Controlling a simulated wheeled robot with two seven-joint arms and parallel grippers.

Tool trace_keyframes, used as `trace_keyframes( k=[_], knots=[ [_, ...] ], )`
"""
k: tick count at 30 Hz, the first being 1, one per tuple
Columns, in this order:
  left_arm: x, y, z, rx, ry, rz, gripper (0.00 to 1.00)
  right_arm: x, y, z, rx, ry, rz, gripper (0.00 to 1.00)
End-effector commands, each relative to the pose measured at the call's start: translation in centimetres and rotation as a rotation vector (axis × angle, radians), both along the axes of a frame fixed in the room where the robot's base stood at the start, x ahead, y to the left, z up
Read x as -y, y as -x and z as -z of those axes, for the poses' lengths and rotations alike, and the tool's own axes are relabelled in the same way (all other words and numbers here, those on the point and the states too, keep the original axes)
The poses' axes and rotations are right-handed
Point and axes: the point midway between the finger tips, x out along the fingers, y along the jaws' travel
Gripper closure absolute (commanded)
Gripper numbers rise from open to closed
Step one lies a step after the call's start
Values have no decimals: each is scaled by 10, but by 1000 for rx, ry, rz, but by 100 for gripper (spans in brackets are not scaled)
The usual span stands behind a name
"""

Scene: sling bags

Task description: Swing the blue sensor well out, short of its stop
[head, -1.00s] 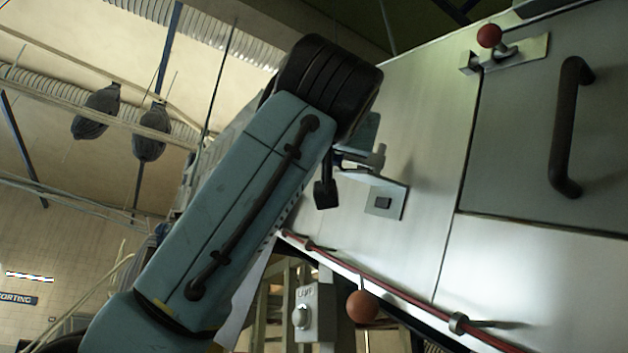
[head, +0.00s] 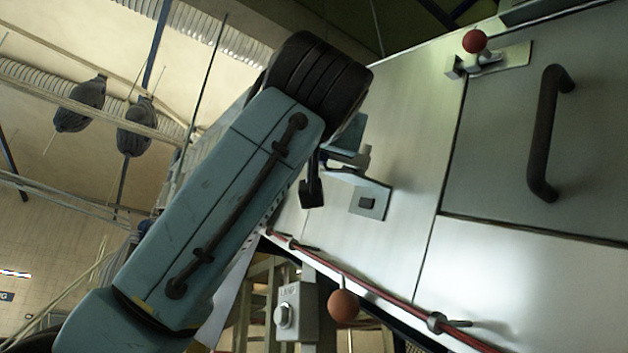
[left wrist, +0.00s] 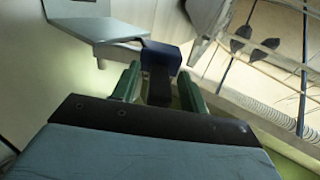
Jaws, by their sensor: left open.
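The blue sensor (left wrist: 160,57) shows in the left wrist view as a dark blue block beside a pale metal bracket (left wrist: 95,25). A dark paddle (left wrist: 158,88) extends from it towards my gripper. My left gripper (left wrist: 158,84) is open, with one green finger on each side of the paddle in that view; I cannot tell whether either touches it. In the head view, my wrist hides most of the gripper and the sensor. The dark paddle (head: 312,188) shows below my wrist, left of the bracket (head: 370,200) on the metal panel. My right gripper is out of view.
The metal cabinet fills the right side, with a black handle (head: 545,135) and a red-knobbed latch (head: 475,42). A red cable (head: 390,298) runs along its lower edge. A brown ball (head: 343,305) and grey switch box (head: 297,312) are below.

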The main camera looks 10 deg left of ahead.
Motion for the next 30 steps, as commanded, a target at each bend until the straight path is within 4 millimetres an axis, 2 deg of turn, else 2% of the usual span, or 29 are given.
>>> trace_keyframes(
  k=[5,12,18,24,30],
  knots=[
    [4,22,14,3,-1,4,56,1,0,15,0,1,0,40],
    [11,72,38,4,-1,4,56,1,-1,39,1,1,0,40],
    [15,104,51,2,-1,2,56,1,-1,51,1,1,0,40],
    [16,117,56,0,1,0,56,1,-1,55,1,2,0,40],
    [16,118,56,0,1,0,56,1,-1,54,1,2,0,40]
  ],
)
